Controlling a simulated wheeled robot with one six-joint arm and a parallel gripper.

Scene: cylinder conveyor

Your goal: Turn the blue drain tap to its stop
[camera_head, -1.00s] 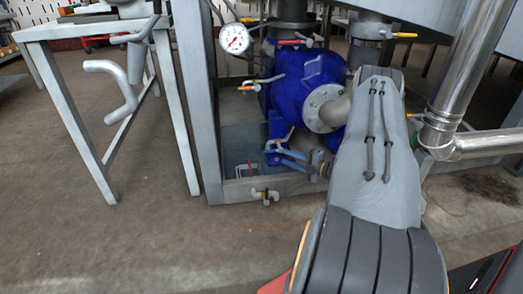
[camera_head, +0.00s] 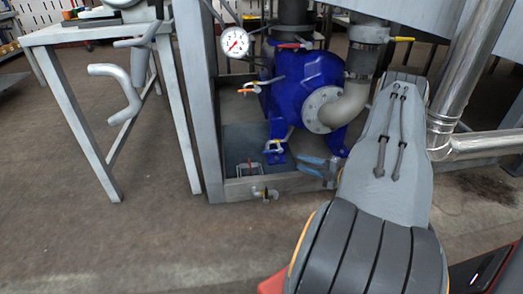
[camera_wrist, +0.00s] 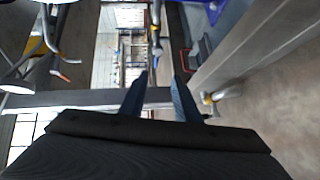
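A small tap (camera_head: 277,146) with a light metal lever and a yellowish part sits low on the front of the blue pump in the head view. In the wrist view a tap lever (camera_wrist: 156,45) with a small blue end lies ahead, in line with the gap between my fingers; I take it for the blue drain tap. My gripper (camera_head: 306,161) is to the right of the tap in the head view, apart from it. The wrist view shows my gripper (camera_wrist: 158,98) open, with nothing between its two blue fingers. The tap's exact angle is hard to tell.
The blue pump (camera_head: 300,80) has red (camera_head: 290,45) and orange (camera_head: 247,91) handled taps above. A brass valve (camera_head: 264,193) sits on the frame's low front rail (camera_head: 235,188). A gauge (camera_head: 234,42) is at upper left. Steel pipes (camera_head: 455,90) stand at right.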

